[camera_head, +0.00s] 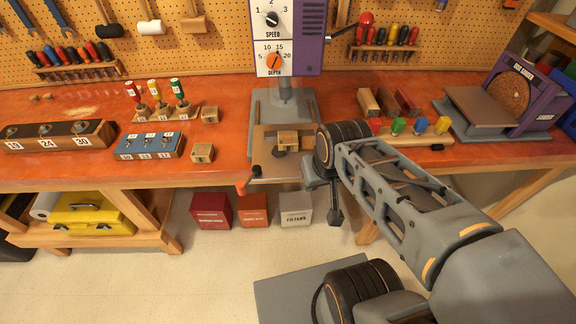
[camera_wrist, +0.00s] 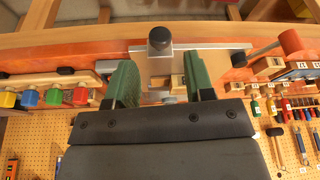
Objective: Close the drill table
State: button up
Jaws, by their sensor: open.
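The drill table (camera_head: 264,143) is a tan plate at the foot of the purple drill press (camera_head: 290,42). It juts past the bench's front edge and carries a small wooden block (camera_head: 287,140). A crank with an orange-red grip (camera_head: 243,187) hangs at its left front. In the wrist view, which looks upside down, the table (camera_wrist: 222,62) lies beyond my gripper (camera_wrist: 158,64). A black-capped knob (camera_wrist: 159,40) on a grey post shows between and beyond the green fingers, which are apart with nothing visibly held. Whether they touch the table is unclear. In the head view my wrist hides its right side.
A blue block holder (camera_head: 150,146) and a loose wooden block (camera_head: 203,153) stand left of the press. Coloured-handled pieces (camera_head: 420,126) and a purple sander (camera_head: 520,95) stand right. Red, orange and white bins (camera_head: 296,209) sit below the bench.

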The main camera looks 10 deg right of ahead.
aim_at(288, 153)
jog(key=z, duration=1.35)
jog(key=k, duration=0.4)
jog(key=u, duration=1.35)
